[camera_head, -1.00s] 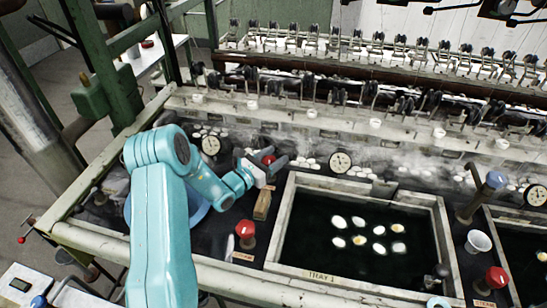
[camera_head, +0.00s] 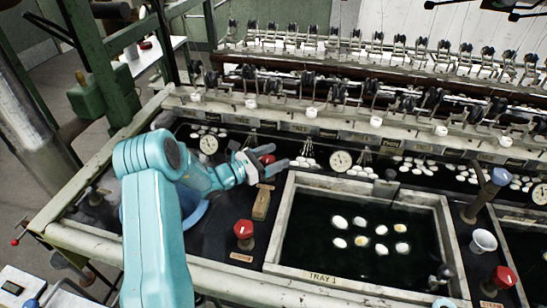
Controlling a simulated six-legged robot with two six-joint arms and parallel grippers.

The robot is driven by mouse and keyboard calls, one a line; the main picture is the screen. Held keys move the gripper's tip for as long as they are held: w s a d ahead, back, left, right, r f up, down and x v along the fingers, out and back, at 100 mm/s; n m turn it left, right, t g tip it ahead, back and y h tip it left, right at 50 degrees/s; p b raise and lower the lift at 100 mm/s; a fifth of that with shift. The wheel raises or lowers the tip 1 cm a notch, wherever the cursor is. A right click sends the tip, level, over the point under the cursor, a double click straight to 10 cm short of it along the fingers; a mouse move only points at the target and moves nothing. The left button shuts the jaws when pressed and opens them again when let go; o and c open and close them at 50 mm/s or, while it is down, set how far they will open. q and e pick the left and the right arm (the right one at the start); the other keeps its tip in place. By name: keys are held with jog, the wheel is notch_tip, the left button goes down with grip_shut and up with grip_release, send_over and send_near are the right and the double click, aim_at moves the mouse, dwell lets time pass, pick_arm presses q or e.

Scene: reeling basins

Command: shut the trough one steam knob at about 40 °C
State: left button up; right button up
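My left gripper (camera_head: 268,165) is over the back left of the first basin's surround. A second red knob (camera_head: 243,229) stands upright at the front, left of the basin, apart from the gripper, with a small label (camera_head: 241,257) too small to read. A round dial (camera_head: 208,144) sits behind my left arm, and another dial (camera_head: 341,160) behind the basin; their readings are too small to tell. My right gripper is out of view.
The basin marked TRAY 1 (camera_head: 287,228) holds dark water and several white cocoons (camera_head: 362,242). A wooden block (camera_head: 262,203) stands left of it. Reeling gear lines the back.

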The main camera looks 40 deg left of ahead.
aim_at(262, 162)
pick_arm(q)
jog(key=shift+s+a+f, duration=0.1)
jog(key=shift+s+a, duration=0.05)
jog(key=shift+s, duration=0.2)
jog(key=b+v, duration=0.1)
jog(key=v, duration=0.5)
jog(key=shift+s+a, duration=0.1)
jog(key=shift+s, duration=0.3)
dwell(0.5)
